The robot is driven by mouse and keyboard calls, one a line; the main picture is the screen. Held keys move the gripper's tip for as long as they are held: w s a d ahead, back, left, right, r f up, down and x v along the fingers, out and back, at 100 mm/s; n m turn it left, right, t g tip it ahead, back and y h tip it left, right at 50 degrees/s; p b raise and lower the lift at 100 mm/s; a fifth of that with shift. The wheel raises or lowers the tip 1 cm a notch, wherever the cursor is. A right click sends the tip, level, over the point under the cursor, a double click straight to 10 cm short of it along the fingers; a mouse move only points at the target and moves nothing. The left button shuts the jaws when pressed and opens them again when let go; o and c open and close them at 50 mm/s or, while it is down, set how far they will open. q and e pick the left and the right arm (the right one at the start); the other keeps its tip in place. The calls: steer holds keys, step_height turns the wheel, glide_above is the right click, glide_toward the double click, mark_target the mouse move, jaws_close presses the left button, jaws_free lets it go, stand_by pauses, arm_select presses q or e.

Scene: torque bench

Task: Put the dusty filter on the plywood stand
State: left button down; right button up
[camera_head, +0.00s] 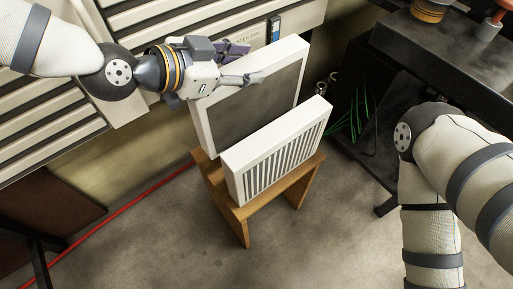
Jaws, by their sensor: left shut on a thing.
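The dusty filter (262,95), a white-framed panel with a dark grey face, stands upright behind a cleaner white filter (275,155) with slats. My left gripper (244,64) is shut on the dusty filter at its top left edge. The plywood stand (240,212) is below both filters, and the slatted one stands on it. The dusty filter's lower edge is mostly hidden by the slatted one, so I cannot tell whether it touches the stand. My right arm shows at the right, but its gripper is out of view.
A louvred cabinet (60,125) is behind at the left. A dark bench (440,60) stands at the right, with green wires (352,118) beside it. A red hose (120,212) runs along the floor. The floor in front of the stand is clear.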

mark_target(195, 113)
arm_select(q)
step_height(195, 113, down, 10)
steer(key=shift+f+b, duration=0.1)
steer(key=shift+b, duration=0.75)
steer(key=c, duration=0.9)
jaws_free()
steer(key=shift+c, duration=0.2)
steer(key=shift+a+r, duration=0.2)
steer(key=shift+r, duration=0.1)
steer(key=p+v, duration=0.2)
steer(key=v, duration=0.8)
steer(key=shift+s+a+r, duration=0.3)
steer(key=shift+s+a, duration=0.25)
